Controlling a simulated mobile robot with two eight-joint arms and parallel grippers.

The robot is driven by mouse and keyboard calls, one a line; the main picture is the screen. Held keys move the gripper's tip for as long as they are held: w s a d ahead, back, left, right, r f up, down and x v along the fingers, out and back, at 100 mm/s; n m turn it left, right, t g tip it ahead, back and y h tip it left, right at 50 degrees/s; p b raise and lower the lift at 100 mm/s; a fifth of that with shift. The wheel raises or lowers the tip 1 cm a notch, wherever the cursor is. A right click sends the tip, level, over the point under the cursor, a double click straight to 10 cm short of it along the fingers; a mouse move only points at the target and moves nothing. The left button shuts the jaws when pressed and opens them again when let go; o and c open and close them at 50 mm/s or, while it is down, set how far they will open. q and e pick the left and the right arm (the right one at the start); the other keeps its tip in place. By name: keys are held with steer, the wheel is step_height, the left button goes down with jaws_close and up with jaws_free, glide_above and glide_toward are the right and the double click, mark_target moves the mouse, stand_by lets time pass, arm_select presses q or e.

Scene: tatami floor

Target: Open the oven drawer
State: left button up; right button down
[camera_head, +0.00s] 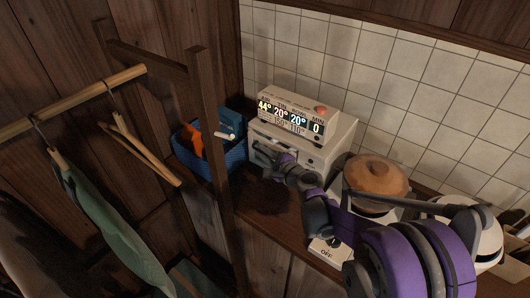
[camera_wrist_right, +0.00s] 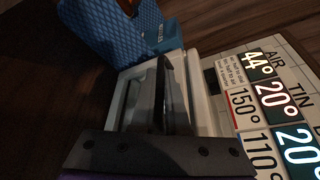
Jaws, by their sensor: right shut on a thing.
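The oven (camera_head: 318,148) is a small white box on a wooden counter, with a lit display on top reading 44°, 20°, 20° and 0. It also shows at the right of the wrist view. The pale oven drawer (camera_head: 262,150) is on its front, and its white edge shows in the wrist view (camera_wrist_right: 198,85). My right gripper (camera_head: 270,162) is at the drawer front, shut on what looks like its handle. The fingers partly hide the handle, and I cannot tell how far the drawer stands out. My left gripper is not in view.
A blue basket (camera_head: 232,155) with blue and orange items stands close to the oven's left. A pot with a brown lid (camera_head: 375,176) stands to the right. A dark wooden post (camera_head: 210,130) and a hanging rail with a green garment (camera_head: 112,228) are at the left.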

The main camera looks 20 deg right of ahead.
steer(key=s+a+b, duration=0.1)
steer(key=s+a, duration=0.7)
steer(key=a, duration=0.3)
steer(key=shift+s, duration=0.35)
steer(key=c, duration=1.2)
jaws_free()
steer(key=v, duration=1.1)
steer(key=shift+p, duration=0.3)
steer(key=shift+w, duration=0.1)
